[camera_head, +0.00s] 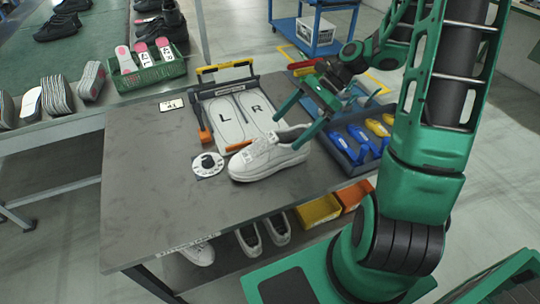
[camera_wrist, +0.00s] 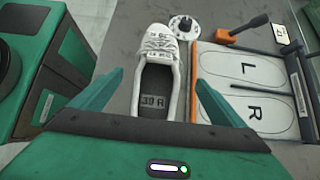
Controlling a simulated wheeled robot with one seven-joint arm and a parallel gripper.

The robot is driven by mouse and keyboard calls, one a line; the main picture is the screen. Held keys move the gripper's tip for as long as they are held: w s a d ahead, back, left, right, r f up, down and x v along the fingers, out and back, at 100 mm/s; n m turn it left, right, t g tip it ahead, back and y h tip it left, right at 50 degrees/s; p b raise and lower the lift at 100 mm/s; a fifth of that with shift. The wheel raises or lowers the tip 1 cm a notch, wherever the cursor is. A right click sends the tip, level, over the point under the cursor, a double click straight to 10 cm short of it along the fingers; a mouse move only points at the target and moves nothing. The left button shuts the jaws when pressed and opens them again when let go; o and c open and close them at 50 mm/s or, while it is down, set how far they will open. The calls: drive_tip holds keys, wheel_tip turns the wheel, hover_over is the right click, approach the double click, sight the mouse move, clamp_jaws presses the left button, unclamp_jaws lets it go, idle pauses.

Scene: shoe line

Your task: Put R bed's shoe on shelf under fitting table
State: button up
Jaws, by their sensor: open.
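A white lace-up shoe (camera_head: 268,158), marked "39 R" on its insole in the wrist view (camera_wrist: 155,92), rests on the grey fitting table (camera_head: 150,190). It lies off the board with the L bed (camera_head: 226,118) and R bed (camera_head: 257,110), near the table's front edge. My gripper (camera_head: 285,134) is open at the shoe's heel end. In the wrist view its fingers (camera_wrist: 158,76) spread to either side of the shoe with gaps. The shelf under the table (camera_head: 228,262) holds several white shoes (camera_head: 248,240), partly hidden by the tabletop.
The table's left side is mostly clear.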

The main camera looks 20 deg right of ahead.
sight(278, 139)
drive_tip(key=shift+s+x, duration=0.2)
drive_tip(key=shift+x, duration=2.65)
drive_tip(key=shift+r, duration=0.15)
drive_tip(key=c, duration=2)
drive_tip(key=shift+r, duration=0.1)
